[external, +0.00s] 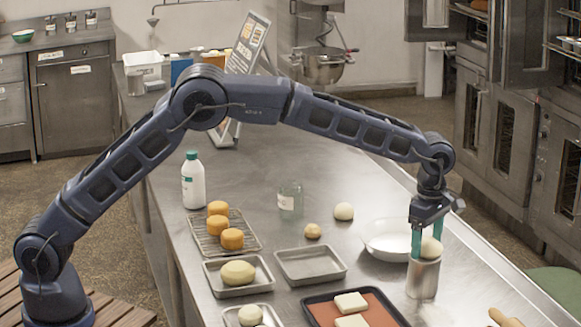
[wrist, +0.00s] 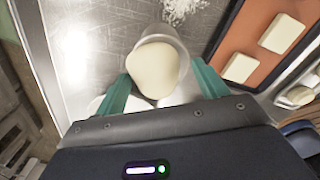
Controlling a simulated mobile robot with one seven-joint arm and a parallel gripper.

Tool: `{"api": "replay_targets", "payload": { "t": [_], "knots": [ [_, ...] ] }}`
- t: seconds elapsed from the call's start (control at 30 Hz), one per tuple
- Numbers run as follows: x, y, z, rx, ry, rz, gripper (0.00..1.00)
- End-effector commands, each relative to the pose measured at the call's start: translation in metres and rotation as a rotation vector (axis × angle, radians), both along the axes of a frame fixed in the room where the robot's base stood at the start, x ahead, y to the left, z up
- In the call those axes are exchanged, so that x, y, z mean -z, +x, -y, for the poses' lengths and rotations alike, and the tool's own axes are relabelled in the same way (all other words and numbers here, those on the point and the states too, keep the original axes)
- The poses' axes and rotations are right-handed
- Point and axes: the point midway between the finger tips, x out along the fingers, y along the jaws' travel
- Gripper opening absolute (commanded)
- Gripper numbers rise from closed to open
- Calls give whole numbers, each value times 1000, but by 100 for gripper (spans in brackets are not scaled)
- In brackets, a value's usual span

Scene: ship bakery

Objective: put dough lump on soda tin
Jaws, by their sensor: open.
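The pale, round dough lump (external: 431,249) is at the top of the silver soda tin (external: 423,281), which stands upright near the counter's right edge. In the wrist view the dough lump (wrist: 153,68) covers most of the tin's mouth, and part of the tin's rim (wrist: 181,48) shows beyond it. My gripper (external: 426,248) points down at the tin's top. Its green fingers are open, one on each side of the dough, in the wrist view (wrist: 162,84) too. Whether a finger still touches the dough I cannot tell.
A white bowl (external: 385,240) stands just behind the tin. A tray with an orange mat (external: 326,313) and pale square pieces lies to the left. Further left are an empty tray (external: 310,264) and a rack of orange cakes (external: 240,247). A rolling pin (external: 504,317) lies front right.

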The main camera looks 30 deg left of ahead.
Motion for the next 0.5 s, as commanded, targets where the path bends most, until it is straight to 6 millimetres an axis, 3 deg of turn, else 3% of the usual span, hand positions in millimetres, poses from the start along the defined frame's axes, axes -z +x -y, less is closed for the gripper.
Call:
{"api": "replay_targets", "payload": {
  "t": [0.17,0.5],
  "knots": [
    [-15,0,0,0,-1,1,72],
    [-80,0,1,0,-3,1,72]
  ]
}}
